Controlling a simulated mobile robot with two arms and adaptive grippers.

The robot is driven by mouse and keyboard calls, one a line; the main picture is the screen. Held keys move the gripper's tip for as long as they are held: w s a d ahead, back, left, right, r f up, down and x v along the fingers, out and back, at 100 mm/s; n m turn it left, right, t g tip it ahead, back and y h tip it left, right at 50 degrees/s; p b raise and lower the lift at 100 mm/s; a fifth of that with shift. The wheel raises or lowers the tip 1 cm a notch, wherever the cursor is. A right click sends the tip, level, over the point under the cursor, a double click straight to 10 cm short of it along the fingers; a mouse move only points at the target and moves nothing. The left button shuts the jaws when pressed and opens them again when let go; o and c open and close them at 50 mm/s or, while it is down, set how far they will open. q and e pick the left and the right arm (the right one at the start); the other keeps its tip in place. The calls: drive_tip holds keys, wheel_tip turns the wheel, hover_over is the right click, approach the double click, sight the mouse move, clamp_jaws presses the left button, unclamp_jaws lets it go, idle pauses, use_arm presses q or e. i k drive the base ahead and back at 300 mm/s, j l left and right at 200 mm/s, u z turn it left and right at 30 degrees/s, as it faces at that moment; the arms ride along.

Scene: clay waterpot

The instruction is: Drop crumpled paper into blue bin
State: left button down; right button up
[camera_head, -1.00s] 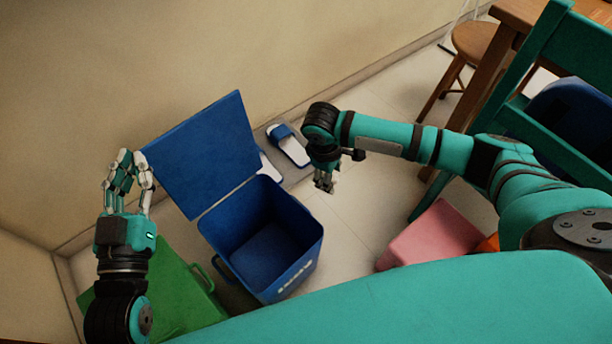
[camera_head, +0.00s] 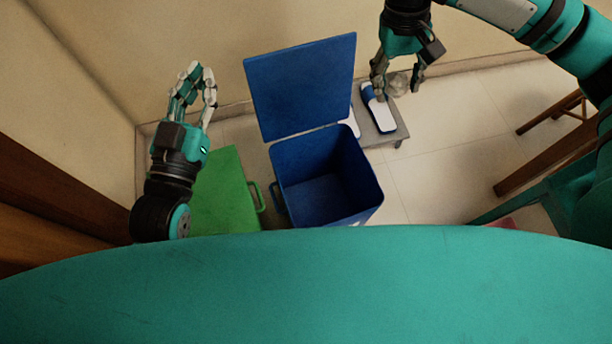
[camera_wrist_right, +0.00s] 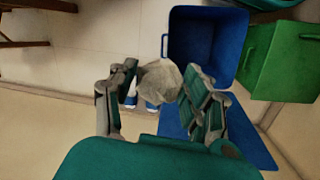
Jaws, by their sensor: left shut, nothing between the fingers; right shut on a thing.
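The crumpled paper (camera_wrist_right: 158,80) is a pale grey ball between the fingers of my right gripper (camera_wrist_right: 160,88) in the right wrist view. In the head view the right gripper (camera_head: 398,84) is at the top right, with the paper (camera_head: 400,84) partly behind its fingers. It is to the right of the blue bin's raised lid. The blue bin (camera_head: 376,190) stands open with its lid (camera_head: 300,85) tilted back, and its visible inside looks empty. It also shows in the right wrist view (camera_wrist_right: 205,14). My left gripper (camera_head: 195,85) is shut and empty, left of the bin.
A green bin (camera_head: 225,190) stands left of the blue bin; it also shows in the right wrist view (camera_wrist_right: 285,60). Blue-and-white slippers (camera_head: 378,110) lie on a low grey stand (camera_head: 398,132) right of the lid. Walls are behind and left.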

sight(323, 182)
drive_tip(key=k+l+u, duration=0.1)
drive_tip(key=u, duration=0.3)
drive_tip(key=k+l+u, duration=0.1)
drive_tip(key=u, duration=0.3)
drive_tip(key=k+l+u, duration=0.1)
drive_tip(key=u, duration=0.25)
drive_tip(key=k+l, duration=0.25)
drive_tip(key=k, duration=0.25)
drive_tip(key=u, duration=0.05)
